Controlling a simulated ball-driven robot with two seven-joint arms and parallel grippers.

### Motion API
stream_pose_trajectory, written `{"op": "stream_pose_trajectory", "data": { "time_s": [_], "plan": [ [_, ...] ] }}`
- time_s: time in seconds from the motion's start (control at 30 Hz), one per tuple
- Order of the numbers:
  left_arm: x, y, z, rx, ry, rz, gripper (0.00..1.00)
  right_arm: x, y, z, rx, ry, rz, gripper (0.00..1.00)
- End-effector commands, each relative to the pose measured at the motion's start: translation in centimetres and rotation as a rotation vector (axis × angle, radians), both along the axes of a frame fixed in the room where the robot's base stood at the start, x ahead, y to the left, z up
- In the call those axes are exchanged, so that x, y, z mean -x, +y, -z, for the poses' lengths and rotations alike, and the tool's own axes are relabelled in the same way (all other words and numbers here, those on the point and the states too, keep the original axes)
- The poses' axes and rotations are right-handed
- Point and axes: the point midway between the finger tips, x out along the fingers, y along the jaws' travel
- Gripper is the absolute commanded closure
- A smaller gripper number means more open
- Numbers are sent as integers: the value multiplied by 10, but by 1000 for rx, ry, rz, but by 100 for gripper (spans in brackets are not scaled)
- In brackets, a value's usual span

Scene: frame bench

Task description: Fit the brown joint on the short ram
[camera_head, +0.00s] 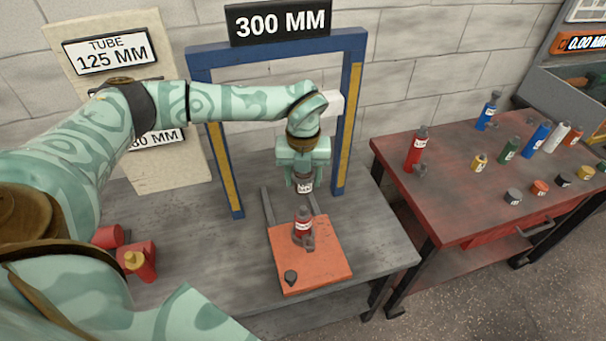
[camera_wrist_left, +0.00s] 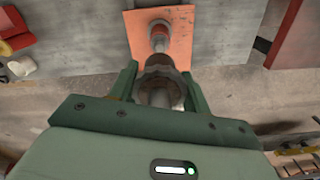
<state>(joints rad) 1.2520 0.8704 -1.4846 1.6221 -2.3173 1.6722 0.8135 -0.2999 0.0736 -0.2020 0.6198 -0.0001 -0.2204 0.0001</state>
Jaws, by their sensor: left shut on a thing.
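My left gripper (camera_head: 304,184) is shut on a small brownish-grey joint (camera_head: 305,187) with a white label, held in the air. In the left wrist view the joint (camera_wrist_left: 160,90) sits between the two fingers. A red ram (camera_head: 303,222) with a white label and a dark top stands upright on the orange board (camera_head: 330,262). The joint is above the ram, with a visible gap between them in the head view. In the left wrist view the ram (camera_wrist_left: 158,38) shows just beyond the joint. My right gripper is not in view.
A blue and yellow frame (camera_head: 353,100) with a "300 MM" sign (camera_head: 279,22) stands around the arm. Red parts (camera_head: 140,262) lie at left. The red table (camera_head: 450,200) holds several bottles and caps.

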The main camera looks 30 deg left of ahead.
Motion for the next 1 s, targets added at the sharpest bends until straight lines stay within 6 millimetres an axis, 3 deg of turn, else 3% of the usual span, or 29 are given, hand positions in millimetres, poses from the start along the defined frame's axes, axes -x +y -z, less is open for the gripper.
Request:
{"op": "stream_pose_trajectory", "data": {
  "time_s": [0.17,0.7,1.0],
  "plan": [
    [-1,0,-3,1,-2,-9,85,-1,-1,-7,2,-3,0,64],
    [-1,0,52,1,1,-8,85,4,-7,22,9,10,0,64],
    [-1,0,57,1,-2,-7,85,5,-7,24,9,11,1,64]
  ]
}}
